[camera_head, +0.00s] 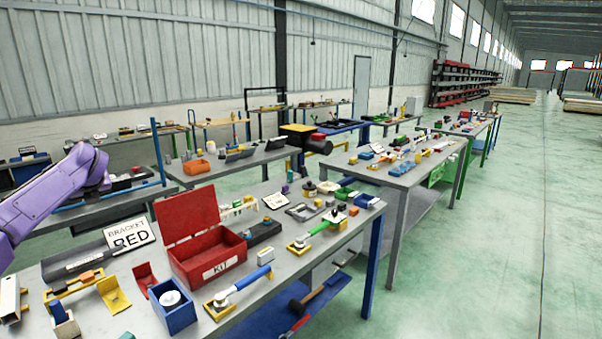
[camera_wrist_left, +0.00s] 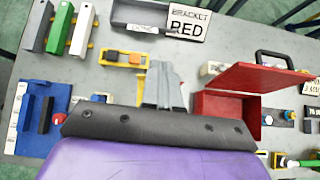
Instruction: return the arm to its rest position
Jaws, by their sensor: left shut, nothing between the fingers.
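My purple left arm (camera_head: 50,195) comes in from the left in the head view, raised above the near workbench. Its gripper cannot be made out there. In the left wrist view my left gripper (camera_wrist_left: 163,88) shows as grey fingers, shut and empty, pointing over the bench. Below it lie a yellow fixture with an orange block (camera_wrist_left: 122,58) and, to the right, the open red kit box (camera_wrist_left: 232,105). The kit box also shows in the head view (camera_head: 207,262) with its lid up. My right arm and gripper are in neither view.
The near grey bench holds a "BRACKET RED" sign (camera_head: 129,234), a dark tray (camera_head: 85,262), a blue box (camera_head: 172,310) and a blue-handled clamp (camera_head: 240,285). Its edge has a blue leg (camera_head: 373,265). More benches stand behind. The green floor (camera_head: 490,260) at right is clear.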

